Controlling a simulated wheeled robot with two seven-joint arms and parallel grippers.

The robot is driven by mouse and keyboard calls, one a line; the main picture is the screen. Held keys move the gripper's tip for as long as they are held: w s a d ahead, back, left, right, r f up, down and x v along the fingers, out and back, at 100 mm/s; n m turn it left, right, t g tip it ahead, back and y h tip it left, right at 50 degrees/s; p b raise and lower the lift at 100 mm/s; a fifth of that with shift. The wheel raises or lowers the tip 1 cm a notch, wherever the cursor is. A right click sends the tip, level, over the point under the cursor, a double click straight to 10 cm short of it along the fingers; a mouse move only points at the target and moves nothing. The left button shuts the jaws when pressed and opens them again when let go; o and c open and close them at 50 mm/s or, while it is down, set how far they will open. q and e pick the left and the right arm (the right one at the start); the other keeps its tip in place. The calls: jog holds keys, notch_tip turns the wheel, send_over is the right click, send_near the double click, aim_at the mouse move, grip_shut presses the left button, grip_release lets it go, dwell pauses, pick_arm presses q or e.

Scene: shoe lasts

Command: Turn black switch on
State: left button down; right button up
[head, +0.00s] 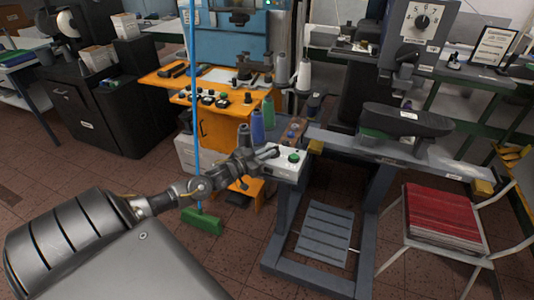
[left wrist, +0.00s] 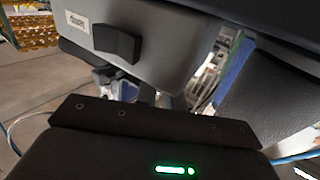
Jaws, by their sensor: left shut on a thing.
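A white control box (head: 282,170) with a green button (head: 293,157) sits at the left end of the grey bench, in the head view. My left gripper (head: 268,153) reaches in from the left, and its fingertips are at the left part of the box's top. It is shut on a small dark part there, which looks like the black switch; the fingers mostly hide it, and its position cannot be told. The left wrist view shows a black block (left wrist: 116,42) on a grey surface, with a white label beside it; the fingertips are not clear there. My right gripper is not in view.
An orange bench (head: 215,125) with buttons is behind to the left. A blue pole with a green broom head (head: 202,221) stands near my left arm. A chair with a red cushion (head: 435,214) is at right.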

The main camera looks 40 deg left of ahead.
pick_arm(q)
jog(key=c, duration=1.5)
grip_release()
jog(key=shift+s+a+f, duration=0.1)
jog(key=shift+s, duration=0.35)
jog(key=s+a+b, duration=0.1)
jog(key=s+a, duration=0.1)
jog(key=s, duration=0.7)
jog(key=shift+s, duration=0.35)
jog(key=shift+w+r, duration=0.1)
jog(key=shift+r, duration=0.1)
